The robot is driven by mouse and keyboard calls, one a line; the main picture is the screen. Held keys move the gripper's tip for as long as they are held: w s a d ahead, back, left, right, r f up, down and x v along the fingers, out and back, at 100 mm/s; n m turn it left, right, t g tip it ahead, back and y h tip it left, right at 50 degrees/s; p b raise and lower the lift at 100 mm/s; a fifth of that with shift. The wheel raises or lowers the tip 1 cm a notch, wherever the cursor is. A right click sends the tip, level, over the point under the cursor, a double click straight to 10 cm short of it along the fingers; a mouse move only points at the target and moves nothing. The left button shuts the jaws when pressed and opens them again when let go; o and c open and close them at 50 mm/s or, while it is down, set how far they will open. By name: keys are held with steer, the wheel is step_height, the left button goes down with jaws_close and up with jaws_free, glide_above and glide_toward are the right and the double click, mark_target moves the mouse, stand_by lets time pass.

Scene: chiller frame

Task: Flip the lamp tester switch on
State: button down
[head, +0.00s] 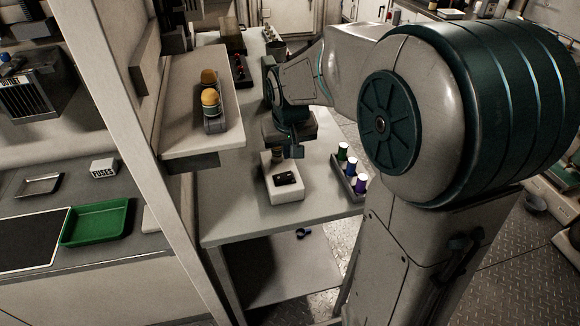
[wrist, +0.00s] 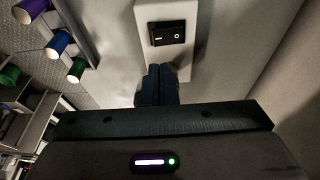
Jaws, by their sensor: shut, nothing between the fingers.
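The lamp tester (head: 285,192) is a white box on the grey table, with a black rocker switch (head: 286,178) on its top. In the wrist view the tester (wrist: 145,13) shows the switch (wrist: 167,32) with a bar mark on its left and a circle on its right. I cannot tell which side is pressed down. My gripper (head: 298,153) is over the tester's far part in the head view. In the wrist view my gripper (wrist: 157,70) is shut and empty, its tips just beside the switch. Whether they touch the box is unclear.
A rack (head: 346,180) with green, blue and purple white-capped pieces stands to the right of the tester. A shelf (head: 195,140) holding two orange-topped lamps overhangs the table at left. A green tray (head: 97,222) lies on the far-left counter. The table's front is clear.

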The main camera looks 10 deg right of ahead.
mark_target(291, 175)
steer(key=x, duration=0.4)
steer(key=s+x, duration=0.1)
steer(key=shift+w+d+f, duration=0.1)
steer(key=shift+w+f, duration=0.05)
steer(key=shift+f, duration=0.85)
steer(key=shift+d+f, duration=0.1)
steer(key=shift+f+b, duration=0.25)
steer(key=shift+b, duration=0.05)
steer(key=shift+d+r, duration=0.1)
steer(key=shift+a+r, duration=0.25)
steer(key=shift+a, duration=0.55)
